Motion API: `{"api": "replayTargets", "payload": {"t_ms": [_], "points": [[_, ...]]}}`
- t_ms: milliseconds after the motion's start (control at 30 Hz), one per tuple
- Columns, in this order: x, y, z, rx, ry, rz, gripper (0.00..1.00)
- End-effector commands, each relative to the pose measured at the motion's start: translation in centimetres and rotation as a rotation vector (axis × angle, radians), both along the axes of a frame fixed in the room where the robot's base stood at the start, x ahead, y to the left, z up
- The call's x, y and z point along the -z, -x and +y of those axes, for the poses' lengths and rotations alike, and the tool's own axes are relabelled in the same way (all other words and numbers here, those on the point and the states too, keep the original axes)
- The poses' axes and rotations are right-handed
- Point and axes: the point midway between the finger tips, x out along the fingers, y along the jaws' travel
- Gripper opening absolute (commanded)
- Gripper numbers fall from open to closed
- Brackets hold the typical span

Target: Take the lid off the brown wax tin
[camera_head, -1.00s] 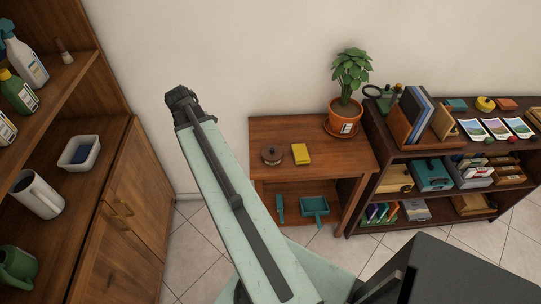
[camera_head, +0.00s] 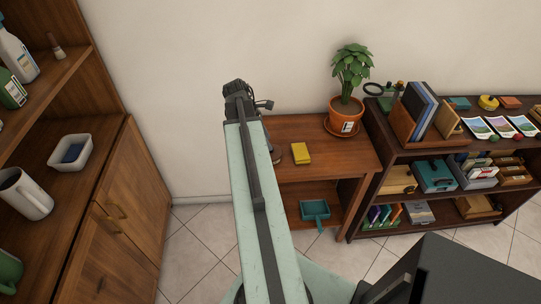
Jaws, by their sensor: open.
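The brown wax tin (camera_head: 277,157) stands on the top of the small wooden table (camera_head: 340,160). Only a sliver of its right side shows past my arm, so I cannot see its lid. My gripper (camera_head: 264,105) is at the far end of my pale green arm, above and behind the tin in the picture. It is open and apart from the tin, and the arm's end partly hides it.
A yellow sponge (camera_head: 301,153) lies right of the tin. A potted plant (camera_head: 345,115) stands at the table's back right. A teal dustpan (camera_head: 315,209) lies on the lower shelf. A dark shelf unit (camera_head: 376,137) stands right, a wooden cabinet (camera_head: 137,190) left.

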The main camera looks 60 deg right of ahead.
Motion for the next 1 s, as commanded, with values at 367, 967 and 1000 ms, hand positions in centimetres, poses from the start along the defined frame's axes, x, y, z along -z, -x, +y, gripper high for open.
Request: {"api": "replayTargets", "payload": {"t_ms": [367,967,1000], "points": [[3.3,1.1,-0.7,0.0,0.0,0.0,0.43],[2.8,1.0,-0.6,-0.001,0.0,0.0,0.0],[2.4,1.0,-0.6,-0.001,0.0,0.0,0.0]]}}
